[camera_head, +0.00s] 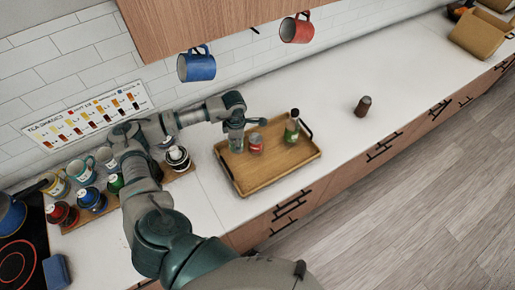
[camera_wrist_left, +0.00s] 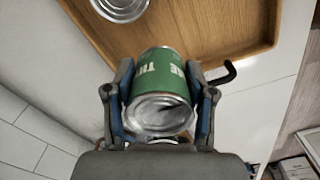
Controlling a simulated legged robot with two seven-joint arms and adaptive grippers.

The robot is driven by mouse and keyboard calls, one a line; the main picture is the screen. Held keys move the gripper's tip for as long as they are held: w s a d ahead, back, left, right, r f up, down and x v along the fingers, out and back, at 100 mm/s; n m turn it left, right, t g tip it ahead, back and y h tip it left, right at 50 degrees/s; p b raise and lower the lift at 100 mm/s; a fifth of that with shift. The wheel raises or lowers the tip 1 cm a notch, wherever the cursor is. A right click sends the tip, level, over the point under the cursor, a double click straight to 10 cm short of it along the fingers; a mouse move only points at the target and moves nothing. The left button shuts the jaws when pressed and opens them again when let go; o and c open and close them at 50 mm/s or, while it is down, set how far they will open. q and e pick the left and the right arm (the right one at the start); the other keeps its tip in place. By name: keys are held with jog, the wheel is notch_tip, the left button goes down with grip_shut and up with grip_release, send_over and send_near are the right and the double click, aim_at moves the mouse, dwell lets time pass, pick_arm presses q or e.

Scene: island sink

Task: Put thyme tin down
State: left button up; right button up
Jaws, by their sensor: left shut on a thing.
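The thyme tin (camera_wrist_left: 160,82) is green with pale lettering and a silver end, and sits between the two fingers of my left gripper (camera_wrist_left: 160,105) in the left wrist view. The gripper is shut on it. In the head view my left gripper (camera_head: 237,142) is at the left part of the wooden tray (camera_head: 262,178), left of a red can (camera_head: 256,143). The tin is mostly hidden by the gripper there. I cannot tell whether its base touches the tray. My right gripper is not in view.
A green bottle (camera_head: 292,130) stands at the tray's right side. The tray's front is bare. A dark brown jar (camera_head: 363,106) stands on the counter further right. Mugs and tins crowd the left, near the hob (camera_head: 18,262). A blue mug (camera_head: 197,66) hangs above.

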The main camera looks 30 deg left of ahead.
aim_at(238, 157)
pick_arm(q)
notch_tip(238, 157, down, 7)
jog(key=shift+a+f+p, duration=0.1)
jog(key=shift+a+p, duration=0.05)
jog(key=shift+p, duration=0.4)
jog(key=shift+s+d, duration=0.1)
jog(key=shift+d, duration=0.15)
jog(key=o, duration=1.2)
jog(key=shift+a+f, duration=0.25)
jog(key=shift+a, duration=0.2)
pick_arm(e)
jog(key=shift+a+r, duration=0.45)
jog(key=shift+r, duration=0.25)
pick_arm(q)
jog(key=shift+d+r, duration=0.15)
jog(key=shift+r, duration=0.25)
notch_tip(238, 157, up, 11)
jog(key=shift+d+f+b, duration=0.1)
jog(key=shift+b, duration=1.05)
jog(key=shift+r, duration=0.4)
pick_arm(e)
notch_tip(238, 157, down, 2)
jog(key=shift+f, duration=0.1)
